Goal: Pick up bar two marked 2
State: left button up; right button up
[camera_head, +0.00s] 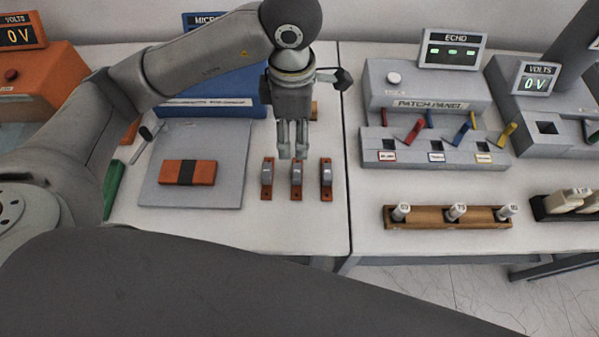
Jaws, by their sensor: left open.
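Three small grey bars stand side by side on orange bases on the table: a left bar (267,173), a middle bar (297,174) and a right bar (326,174). Their markings are too small to read, so I cannot tell which one is marked 2. My left gripper (291,155) points down with its fingers open and empty. Its fingertips show just behind and above the middle bar, slightly to its left. I cannot tell whether they touch it. My right gripper is not in view.
A grey mat (217,136) with an orange-and-black block (188,172) lies left of the bars. A blue box (215,75) stands behind. Across a table seam are a patch panel (425,91) and a wooden rack (430,217). Bare table lies in front of the bars.

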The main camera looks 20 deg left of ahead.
pick_arm(q)
notch_tip(320, 180, down, 5)
jog(key=b, duration=0.3)
jog(key=shift+w, duration=0.15)
send_over(297, 171)
jog(key=f, duration=0.3)
jog(key=f+p, duration=0.1)
jog(key=shift+w+a+f, duration=0.1)
jog(key=shift+a+f, duration=0.05)
jog(key=shift+a, duration=0.15)
jog(key=f, duration=0.1)
jog(key=f+p, duration=0.1)
jog(key=f, duration=0.1)
jog(key=f+p, duration=0.1)
jog(key=shift+d+f, duration=0.3)
jog(key=shift+f, duration=0.55)
jog(key=c, duration=1.2)
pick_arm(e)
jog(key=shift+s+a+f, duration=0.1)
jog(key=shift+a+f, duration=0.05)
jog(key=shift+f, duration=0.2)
